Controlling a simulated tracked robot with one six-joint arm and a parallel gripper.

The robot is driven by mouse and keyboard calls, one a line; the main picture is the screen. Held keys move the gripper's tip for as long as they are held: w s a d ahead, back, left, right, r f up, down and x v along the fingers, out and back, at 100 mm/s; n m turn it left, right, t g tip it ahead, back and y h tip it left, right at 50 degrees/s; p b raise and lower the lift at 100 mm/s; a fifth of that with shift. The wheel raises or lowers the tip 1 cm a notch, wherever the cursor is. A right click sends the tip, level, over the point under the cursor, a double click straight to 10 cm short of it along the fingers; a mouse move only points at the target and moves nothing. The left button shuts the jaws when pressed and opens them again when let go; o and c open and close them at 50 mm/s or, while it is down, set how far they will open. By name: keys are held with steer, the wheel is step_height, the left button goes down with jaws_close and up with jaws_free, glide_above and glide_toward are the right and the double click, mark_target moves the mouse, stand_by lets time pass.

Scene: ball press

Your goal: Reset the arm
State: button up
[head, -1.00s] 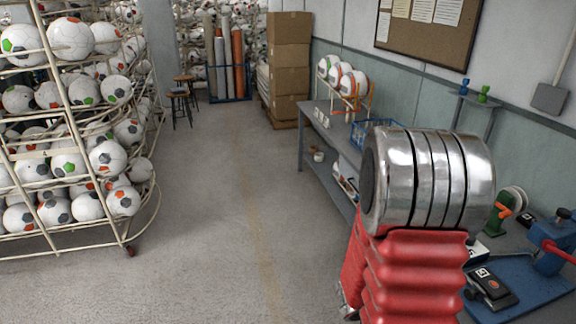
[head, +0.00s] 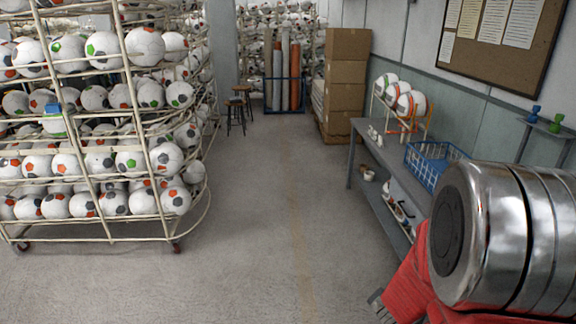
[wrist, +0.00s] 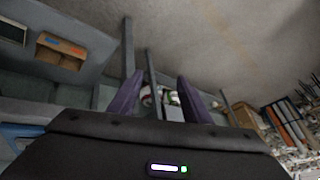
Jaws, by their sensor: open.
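My gripper (wrist: 160,82) shows in the wrist view with its two purple fingers spread apart and nothing held between them. Part of a ball and grey bench legs show beyond the fingers, apart from them. In the head view my red and silver arm fills the lower right corner, bent in front of the workbench. The gripper itself is mostly hidden there behind the arm or out of frame.
A grey workbench (head: 356,135) runs along the right wall, with a blue basket (head: 432,165) and a rack of balls on it. A large wire rack (head: 120,236) full of balls stands at left. Cardboard boxes (head: 347,85) and stools (head: 237,105) stand behind. The middle floor is clear.

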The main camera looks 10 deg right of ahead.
steer(key=a+r+n+y, duration=0.2)
steer(key=a+r+n, duration=0.15)
steer(key=a, duration=0.35)
steer(key=a+r+n+y, duration=0.3)
steer(key=a+r, duration=0.2)
steer(key=a, duration=0.3)
steer(key=s+a+r+n, duration=0.4)
steer(key=r, duration=0.4)
steer(key=s+a+r+n+t, duration=0.1)
steer(key=s+a+r+n, duration=0.2)
steer(key=r, duration=0.5)
steer(key=shift+s+a+r+n+h, duration=0.35)
steer(key=shift+s+a, duration=0.55)
steer(key=shift+s, duration=0.3)
steer(key=shift+c, duration=0.4)
